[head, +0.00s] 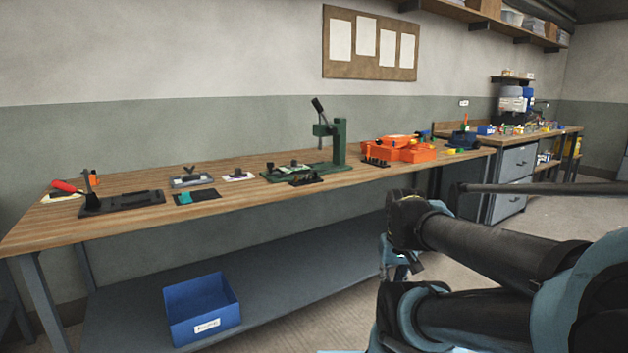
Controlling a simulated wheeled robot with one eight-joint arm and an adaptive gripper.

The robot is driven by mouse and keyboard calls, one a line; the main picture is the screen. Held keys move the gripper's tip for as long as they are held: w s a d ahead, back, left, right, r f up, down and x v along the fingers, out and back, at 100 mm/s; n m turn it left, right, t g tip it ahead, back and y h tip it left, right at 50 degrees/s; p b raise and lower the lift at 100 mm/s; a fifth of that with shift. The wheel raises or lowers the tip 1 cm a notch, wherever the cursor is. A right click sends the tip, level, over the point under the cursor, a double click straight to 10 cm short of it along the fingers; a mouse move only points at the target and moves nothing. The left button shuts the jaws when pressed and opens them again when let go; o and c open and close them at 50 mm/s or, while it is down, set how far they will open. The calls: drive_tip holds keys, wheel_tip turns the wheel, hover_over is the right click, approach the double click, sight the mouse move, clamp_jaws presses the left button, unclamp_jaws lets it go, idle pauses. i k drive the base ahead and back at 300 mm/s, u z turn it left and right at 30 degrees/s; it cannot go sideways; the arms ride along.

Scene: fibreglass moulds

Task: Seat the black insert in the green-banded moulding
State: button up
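I cannot make out a green band on any moulding from this distance. Several small dark pieces lie on the long wooden bench (130,222), and I cannot tell which is the black insert. One dark piece (305,180) lies in front of the green press, and another dark piece (375,162) is beside the orange bins. A grey fixture (191,180) with a dark top part stands left of centre. My arm is folded at the lower right, well off the bench pieces. I cannot make out my gripper's fingers.
A green lever press (338,145) stands on the bench, with orange bins (400,150) to its right. A black fixture (125,203) with a red handle is at the left. A teal piece (186,198) lies on a dark mat. A blue bin (203,308) sits on the lower shelf.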

sight(293, 166)
drive_tip(key=i, duration=1)
